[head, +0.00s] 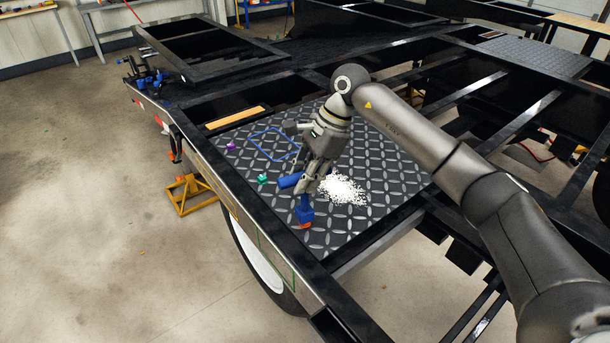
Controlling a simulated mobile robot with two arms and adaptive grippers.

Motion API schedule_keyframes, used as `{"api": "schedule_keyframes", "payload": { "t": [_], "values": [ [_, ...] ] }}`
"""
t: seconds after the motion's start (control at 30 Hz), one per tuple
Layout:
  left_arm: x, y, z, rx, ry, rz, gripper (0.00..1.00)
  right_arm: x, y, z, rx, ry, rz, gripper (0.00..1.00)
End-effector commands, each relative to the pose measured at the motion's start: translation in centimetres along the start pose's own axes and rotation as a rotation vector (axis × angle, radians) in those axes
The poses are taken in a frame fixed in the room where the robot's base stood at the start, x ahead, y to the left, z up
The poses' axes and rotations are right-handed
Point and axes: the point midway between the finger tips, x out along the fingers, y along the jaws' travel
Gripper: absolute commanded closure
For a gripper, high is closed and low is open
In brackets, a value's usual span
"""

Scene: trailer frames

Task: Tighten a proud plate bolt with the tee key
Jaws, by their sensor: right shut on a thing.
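My right gripper (304,189) is shut on the blue tee key (305,213), above the front left part of the dark tread plate (380,205). The key's blue crossbar sticks out to the left of the fingers, and its thick blue lower part points down beneath them. A small orange part (305,225) shows at the key's lower end, close to the plate's front left edge. I cannot tell whether it belongs to the key or to a bolt. No bolt head shows clearly. My left gripper is not in view.
A white heap of small bits (342,190) lies right of the gripper. A blue outline (273,145), a purple piece (230,146) and a teal piece (262,179) are on the plate. The black frame rail (255,222) borders it, with open gaps at right.

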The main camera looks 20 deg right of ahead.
Motion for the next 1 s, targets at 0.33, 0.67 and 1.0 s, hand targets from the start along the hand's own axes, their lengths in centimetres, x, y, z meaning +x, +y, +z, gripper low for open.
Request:
{"api": "schedule_keyframes", "payload": {
  "t": [0.33, 0.67, 1.0],
  "values": [
    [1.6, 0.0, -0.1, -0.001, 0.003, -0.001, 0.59, 1.7, 0.2, -0.7, 0.076, 0.006, -0.035, 1.00],
    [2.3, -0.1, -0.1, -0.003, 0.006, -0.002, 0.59, 1.7, 0.2, -0.7, 0.388, 0.030, -0.165, 1.00],
    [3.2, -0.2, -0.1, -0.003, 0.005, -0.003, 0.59, 1.7, 0.2, -0.6, 0.699, 0.053, -0.294, 1.00]
  ]
}}
